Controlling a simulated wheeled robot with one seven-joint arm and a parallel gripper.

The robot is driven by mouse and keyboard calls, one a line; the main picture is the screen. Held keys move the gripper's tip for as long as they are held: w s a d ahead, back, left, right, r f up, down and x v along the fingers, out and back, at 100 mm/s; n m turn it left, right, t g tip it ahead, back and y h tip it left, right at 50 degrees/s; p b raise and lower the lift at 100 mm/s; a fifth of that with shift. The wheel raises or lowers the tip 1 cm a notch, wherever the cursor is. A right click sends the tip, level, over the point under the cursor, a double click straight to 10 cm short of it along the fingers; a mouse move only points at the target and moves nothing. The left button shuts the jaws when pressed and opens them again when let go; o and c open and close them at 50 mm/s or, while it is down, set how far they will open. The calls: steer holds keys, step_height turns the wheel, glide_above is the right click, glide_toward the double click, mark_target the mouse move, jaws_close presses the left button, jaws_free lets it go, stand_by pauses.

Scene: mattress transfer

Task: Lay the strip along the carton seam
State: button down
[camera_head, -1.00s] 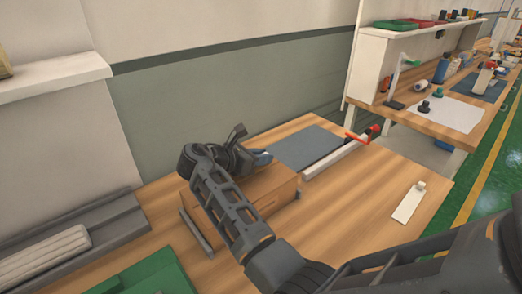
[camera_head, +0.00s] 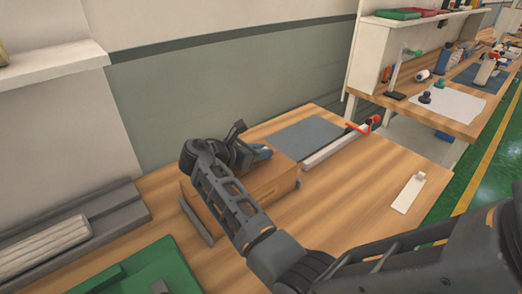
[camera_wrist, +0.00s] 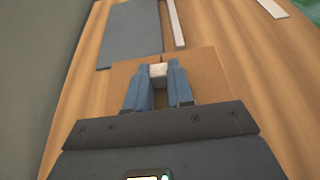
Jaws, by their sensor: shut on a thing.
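The brown carton (camera_head: 268,188) sits on the wooden bench, and my arm hides much of its top and near side. It also fills the middle of the wrist view (camera_wrist: 205,72). My gripper (camera_head: 262,153) is over the carton's top. In the wrist view its blue fingers (camera_wrist: 158,75) are shut on a small whitish piece (camera_wrist: 158,69), which shows between the fingertips. I cannot tell how much of a strip hangs from this piece, or whether it touches the carton. A thin dark line, perhaps the seam, shows on the carton top beyond the fingers.
A grey mat (camera_head: 303,138) and a white bar (camera_head: 336,149) with a red handle lie behind the carton. A white flat piece with a small tab (camera_head: 408,194) lies at right. A green tray (camera_head: 150,270) and grey rack (camera_head: 115,215) are at left.

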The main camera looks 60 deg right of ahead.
steer(key=shift+f, duration=0.4)
steer(key=c, duration=0.9)
jaws_free()
steer(key=shift+b+v, duration=0.55)
steer(key=shift+v, duration=3.35)
